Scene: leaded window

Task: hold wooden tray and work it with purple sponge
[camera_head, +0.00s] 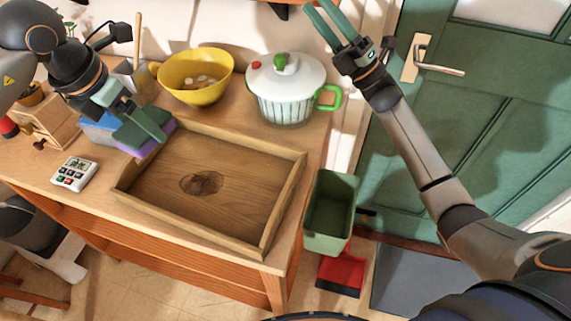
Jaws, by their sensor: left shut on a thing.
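The wooden tray (278,205) lies on the wooden table, with a dark brown stain (202,184) on its floor. The purple sponge (157,143) is at the tray's back left corner, partly covered by the gripper's green fingers. My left gripper (140,128) is shut on the sponge from above. I cannot tell whether the sponge touches the tray's rim. My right gripper (328,18) is raised behind the table's right end, away from the tray, with its green fingers apart and empty.
A yellow bowl (190,92) and a white lidded pot (286,103) stand behind the tray. A green bin (330,215) stands right of the table.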

